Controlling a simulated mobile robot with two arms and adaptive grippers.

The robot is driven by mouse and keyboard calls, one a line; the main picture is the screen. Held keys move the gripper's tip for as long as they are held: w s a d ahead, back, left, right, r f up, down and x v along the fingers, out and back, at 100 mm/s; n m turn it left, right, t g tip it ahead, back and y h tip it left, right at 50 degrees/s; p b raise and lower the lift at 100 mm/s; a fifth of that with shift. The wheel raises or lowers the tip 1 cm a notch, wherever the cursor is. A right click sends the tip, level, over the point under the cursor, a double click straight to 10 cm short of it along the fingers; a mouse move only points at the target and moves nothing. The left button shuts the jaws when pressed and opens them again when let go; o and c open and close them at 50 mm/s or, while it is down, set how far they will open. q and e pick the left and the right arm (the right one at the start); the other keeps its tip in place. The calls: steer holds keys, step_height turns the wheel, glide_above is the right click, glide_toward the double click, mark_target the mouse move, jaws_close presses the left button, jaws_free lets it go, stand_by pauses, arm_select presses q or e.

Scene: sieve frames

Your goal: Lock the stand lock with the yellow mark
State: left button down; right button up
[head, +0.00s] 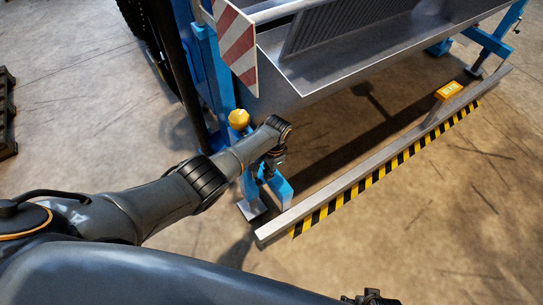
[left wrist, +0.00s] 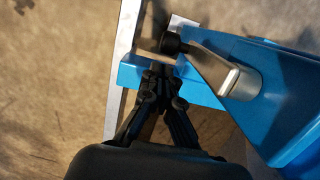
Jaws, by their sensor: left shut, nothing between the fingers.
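The blue stand (head: 249,182) is at the left end of the grey bar, with a yellow knob-like piece (head: 238,119) on top. My left gripper (head: 268,172) is beside the lower part of this stand, shut and empty. In the left wrist view its fingertips (left wrist: 160,73) are over the blue stand part (left wrist: 205,90). Just beyond them is a lever with a black ball end (left wrist: 173,43) and a silver pivot (left wrist: 241,82). I cannot tell whether the fingers touch it. No yellow mark shows in the left wrist view. A dark part at the head view's bottom edge may be my right gripper (head: 371,298).
The grey bar (head: 365,160) with black-and-yellow stripes runs to the right, with a yellow box (head: 449,90) near its far end. A metal trough (head: 350,60) overhangs behind. A red-and-white panel (head: 236,42) hangs above the stand. The floor in front is clear.

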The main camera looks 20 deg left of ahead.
arm_select(q)
steer(key=shift+s+f, duration=0.1)
arm_select(e)
steer(key=shift+s+f, duration=0.2)
steer(key=shift+f, duration=0.2)
steer(key=shift+w+r, duration=0.15)
steer(key=shift+w, duration=0.2)
arm_select(q)
step_height(320, 180, up, 12)
steer(key=w, duration=0.1)
steer(key=shift+w+d, duration=0.2)
steer(key=shift+d, duration=0.25)
arm_select(e)
steer(key=shift+s, duration=0.2)
arm_select(q)
steer(key=shift+f, duration=0.1)
